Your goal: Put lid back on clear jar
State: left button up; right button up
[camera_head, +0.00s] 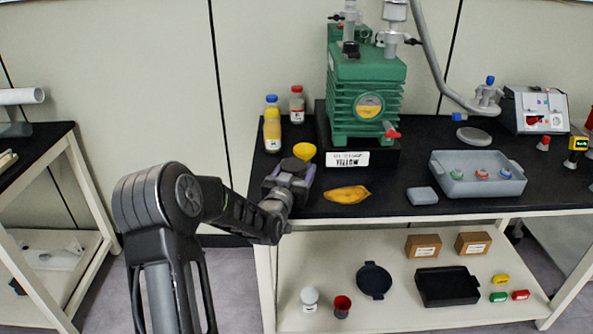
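My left gripper (290,174) is over the front left corner of the black bench. A dark round piece (295,164) shows at its fingertips; I cannot tell whether it is gripped or lies behind them. No jar is plainly identifiable as the clear one. Two clear-walled containers stand at the back left: one with a blue cap and yellow contents (272,130), one with a red cap (297,105). A flat grey disc (473,136), perhaps a lid, lies on the bench at the right. My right gripper is out of view.
A yellow cup (305,151) and a yellow fruit-like item (347,194) are close to the gripper. A green pump (365,95) stands behind. A grey tray (440,180) with small vials is at the right. The lower shelf (400,312) holds boxes and dishes.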

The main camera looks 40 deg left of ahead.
pick_arm(q)
jog(key=o, duration=0.4)
jog(key=shift+c, duration=0.2)
jog(key=shift+r, duration=0.1)
jog(key=shift+r+p, duration=0.15)
jog(key=shift+p, duration=0.2)
jog(key=b+v, duration=0.1)
jog(key=v, duration=1.1)
